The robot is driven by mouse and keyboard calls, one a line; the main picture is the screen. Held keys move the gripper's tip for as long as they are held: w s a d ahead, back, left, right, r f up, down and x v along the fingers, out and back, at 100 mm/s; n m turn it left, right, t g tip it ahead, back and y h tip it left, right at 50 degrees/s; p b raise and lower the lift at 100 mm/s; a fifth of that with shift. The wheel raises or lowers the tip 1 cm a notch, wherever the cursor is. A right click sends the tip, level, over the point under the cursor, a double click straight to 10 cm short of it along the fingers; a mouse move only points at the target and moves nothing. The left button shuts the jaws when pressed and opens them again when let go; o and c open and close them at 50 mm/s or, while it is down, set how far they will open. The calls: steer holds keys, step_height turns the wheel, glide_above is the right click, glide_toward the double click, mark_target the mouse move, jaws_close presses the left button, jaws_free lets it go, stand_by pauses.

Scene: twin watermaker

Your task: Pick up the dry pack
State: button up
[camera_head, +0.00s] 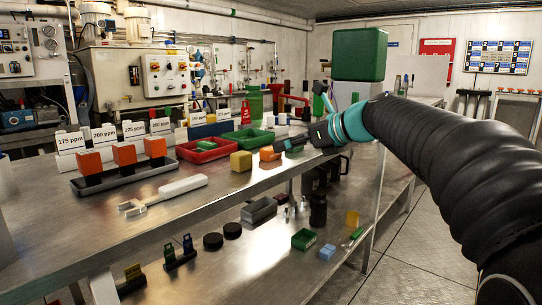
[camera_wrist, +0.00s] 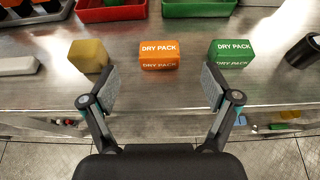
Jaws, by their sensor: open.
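Two blocks are labelled DRY PACK in the wrist view. An orange dry pack (camera_wrist: 159,54) lies on the steel bench between and beyond my fingertips. A green dry pack (camera_wrist: 231,53) lies to its right, beyond my right finger. In the head view the orange dry pack (camera_head: 267,154) shows just left of my gripper; the green one is partly hidden by it. My gripper (camera_wrist: 161,85) is open and empty, its fingers wide apart. It also shows in the head view (camera_head: 293,143) above the bench, reaching in from the right.
A plain yellow block (camera_wrist: 88,56) sits left of the orange pack, near my left finger. A red tray (camera_head: 203,150) and a green tray (camera_head: 248,138) stand behind. A dark cylinder (camera_wrist: 303,50) is at the right. The bench's front edge is close below my fingers.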

mark_target(271, 147)
steer(key=shift+b+x, duration=0.3)
steer(key=shift+x, duration=3.25)
steer(key=shift+s+f, duration=0.1)
steer(key=shift+f, duration=0.05)
steer(key=c, duration=1.2)
